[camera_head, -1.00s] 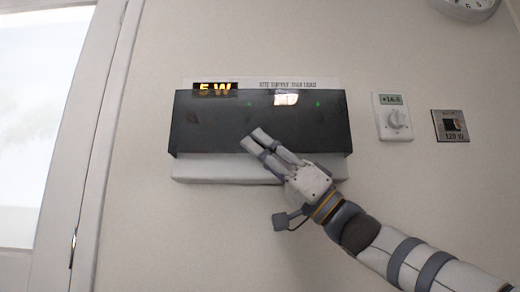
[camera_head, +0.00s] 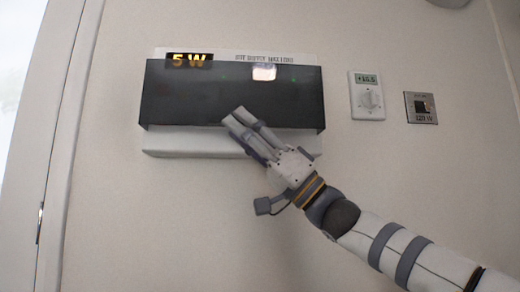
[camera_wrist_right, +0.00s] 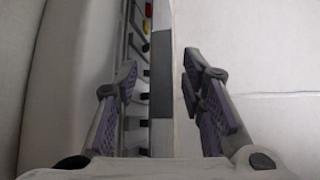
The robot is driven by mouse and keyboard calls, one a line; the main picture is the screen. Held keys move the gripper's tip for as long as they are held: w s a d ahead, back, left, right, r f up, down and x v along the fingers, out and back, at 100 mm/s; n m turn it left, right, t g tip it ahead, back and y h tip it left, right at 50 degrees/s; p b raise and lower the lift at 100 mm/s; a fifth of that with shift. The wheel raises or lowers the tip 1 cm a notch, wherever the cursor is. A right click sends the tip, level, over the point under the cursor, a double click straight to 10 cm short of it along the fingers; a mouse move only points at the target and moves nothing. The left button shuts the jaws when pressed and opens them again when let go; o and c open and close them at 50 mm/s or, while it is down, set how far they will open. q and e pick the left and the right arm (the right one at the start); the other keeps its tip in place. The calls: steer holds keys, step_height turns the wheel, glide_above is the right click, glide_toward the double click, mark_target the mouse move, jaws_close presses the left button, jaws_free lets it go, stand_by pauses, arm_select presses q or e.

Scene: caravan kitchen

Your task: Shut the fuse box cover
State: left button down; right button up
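The fuse box cover (camera_head: 190,98) is a wide dark panel on the wall in the head view. Its lower edge seems to stand out in front of the white fuse box housing (camera_head: 190,146), which shows below it. My right gripper (camera_head: 240,118) comes up from the lower right and overlaps the cover's lower edge. The right wrist view shows its fingers (camera_wrist_right: 163,92) spread apart, with a narrow white and grey strip between them. Coloured and black fuse switches (camera_wrist_right: 143,45) show beside that strip. Contact with the cover cannot be told. My left gripper is not in view.
A thermostat (camera_head: 367,97) and a metal 12 V socket plate (camera_head: 420,107) are on the wall to the right. A lit "5 W" display (camera_head: 190,61) sits at the cover's upper left. A door frame (camera_head: 60,150) stands at the left. The wall below is bare.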

steer(key=v, duration=0.9)
steer(key=shift+d+f, duration=0.25)
